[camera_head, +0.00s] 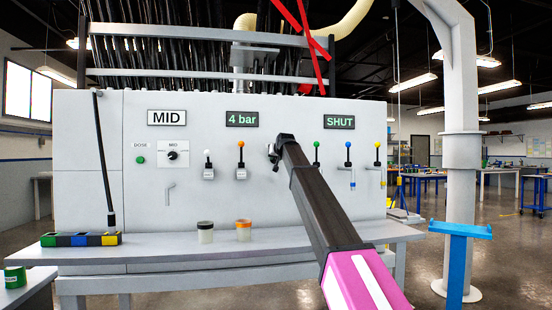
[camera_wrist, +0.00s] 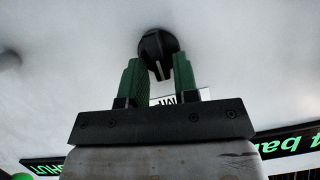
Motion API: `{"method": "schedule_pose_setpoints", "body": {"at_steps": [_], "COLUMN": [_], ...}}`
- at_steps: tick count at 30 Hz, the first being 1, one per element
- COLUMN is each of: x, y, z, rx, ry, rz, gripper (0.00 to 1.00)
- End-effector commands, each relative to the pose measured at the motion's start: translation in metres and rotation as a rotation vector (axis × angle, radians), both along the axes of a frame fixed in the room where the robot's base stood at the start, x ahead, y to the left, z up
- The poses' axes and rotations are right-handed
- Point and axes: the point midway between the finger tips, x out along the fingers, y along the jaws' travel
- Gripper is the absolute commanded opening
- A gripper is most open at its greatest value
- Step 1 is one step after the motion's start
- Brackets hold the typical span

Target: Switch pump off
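A grey panel (camera_head: 80,180) carries the controls; no readable label in view says "pump". In the wrist view a black rotary knob (camera_wrist: 157,48) with a pointed grip is on the panel, between the upside-down "4 bar" and "SHUT" signs. My gripper (camera_wrist: 158,68) is in front of it, its two green fingers apart on either side of the knob's grip. I cannot tell whether they touch it. A small white label (camera_wrist: 180,97) is mostly hidden by the gripper. In the head view my gripper (camera_head: 272,152) is at the panel and hides most of this knob.
Signs read "MID" (camera_head: 167,118), "4 bar" (camera_head: 242,119) and "SHUT" (camera_head: 339,122). White (camera_head: 208,165), orange (camera_head: 241,160), green (camera_head: 316,146), blue (camera_head: 348,147) and yellow (camera_head: 377,148) levers line the panel. Two cups (camera_head: 205,233) stand on the bench (camera_head: 160,256). A blue stand (camera_head: 460,231) is right.

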Motion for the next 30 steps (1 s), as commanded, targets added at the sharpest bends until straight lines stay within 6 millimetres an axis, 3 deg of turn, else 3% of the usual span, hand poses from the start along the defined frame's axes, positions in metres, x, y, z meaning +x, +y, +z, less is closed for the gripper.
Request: {"method": "schedule_pose_setpoints", "body": {"at_steps": [1,2,3,23,24,26,30], "x": [-0.0001,-0.0001,-0.0001,-0.0012,-0.0011,-0.0011,-0.0011], "y": [0.0000,-0.0001,-0.0001,0.0027,0.0026,0.0026,0.0025], "z": [0.0000,0.0000,-0.0001,0.0000,0.0000,0.0001,0.0001], "rx": [0.000,0.000,0.000,-0.144,-0.145,-0.144,-0.142], "ry": [0.000,0.000,0.000,-0.040,-0.041,-0.040,-0.040], "rz": [0.000,0.000,0.000,0.000,0.001,0.000,0.001], "gripper": [0.11,0.01,0.00,0.00,0.24,0.40,0.40]}}
